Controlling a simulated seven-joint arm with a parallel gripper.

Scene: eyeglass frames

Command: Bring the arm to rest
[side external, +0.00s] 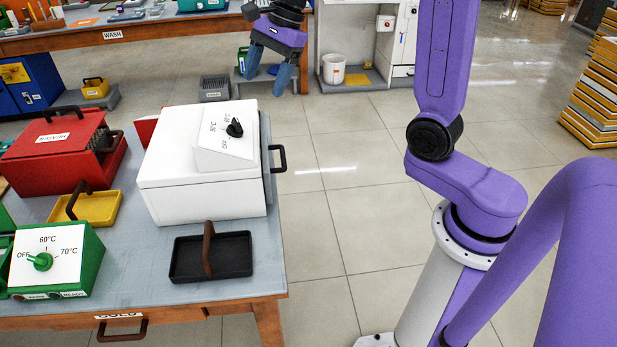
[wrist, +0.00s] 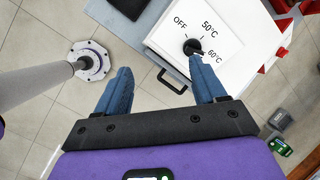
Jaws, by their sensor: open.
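My gripper (side external: 272,65) is open and empty in the side external view, with two blue fingers hanging in the air behind the white box and above the floor. In the wrist view my gripper (wrist: 160,92) shows its two fingers spread wide with nothing between them. The arm is purple and reaches across from the right. The white box (side external: 165,180) with a black dial (side external: 234,127) stands on the table, apart from the fingers. The box top and dial (wrist: 192,46) also show in the wrist view, beyond the fingers.
The work table (side external: 150,285) holds a black tray (side external: 232,268), a green heater box (side external: 70,268), a yellow tray (side external: 98,208) and a red heater box (side external: 62,155). A wash table (side external: 150,32) stands at the back. The tiled floor (side external: 345,190) right of the table is clear.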

